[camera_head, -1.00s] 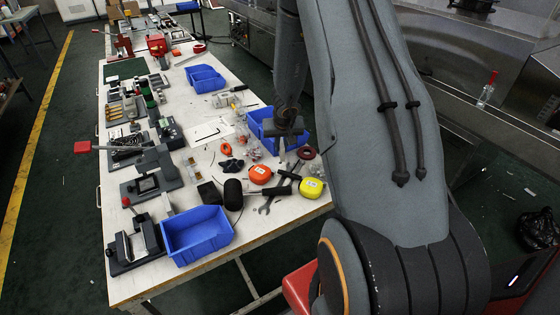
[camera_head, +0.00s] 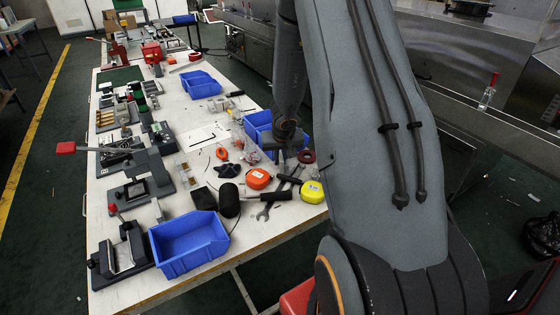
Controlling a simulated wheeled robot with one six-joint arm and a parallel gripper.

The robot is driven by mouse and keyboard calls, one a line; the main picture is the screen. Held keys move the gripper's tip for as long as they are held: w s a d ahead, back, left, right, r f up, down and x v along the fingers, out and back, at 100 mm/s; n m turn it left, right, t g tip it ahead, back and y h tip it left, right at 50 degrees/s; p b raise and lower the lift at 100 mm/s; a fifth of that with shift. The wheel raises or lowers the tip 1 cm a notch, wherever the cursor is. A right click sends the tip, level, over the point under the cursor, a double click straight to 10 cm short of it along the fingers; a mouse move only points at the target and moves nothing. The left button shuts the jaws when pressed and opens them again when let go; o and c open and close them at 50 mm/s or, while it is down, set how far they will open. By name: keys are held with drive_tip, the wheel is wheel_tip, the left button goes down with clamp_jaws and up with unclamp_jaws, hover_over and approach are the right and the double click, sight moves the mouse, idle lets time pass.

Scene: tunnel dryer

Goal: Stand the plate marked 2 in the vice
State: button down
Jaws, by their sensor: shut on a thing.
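My gripper (camera_head: 287,146) hangs over the right part of the workbench, in front of a blue bin (camera_head: 262,122). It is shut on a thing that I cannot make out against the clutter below. No plate with a readable 2 shows. A dark vice-like fixture (camera_head: 121,252) with upright pale jaw faces and a red knob stands at the near left corner of the bench. My gripper is well to the right of it and farther back, apart from it.
A blue bin (camera_head: 190,243) stands right beside the fixture. A lever press (camera_head: 143,180) is behind it. A black mallet (camera_head: 229,200), an orange tape (camera_head: 258,179), a yellow tape (camera_head: 312,191) and wrenches lie near the right edge.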

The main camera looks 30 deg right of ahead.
drive_tip(key=shift+f, duration=0.2)
drive_tip(key=c, duration=1.8)
unclamp_jaws()
drive_tip(key=shift+o, duration=0.2)
drive_tip(key=shift+r, duration=0.15)
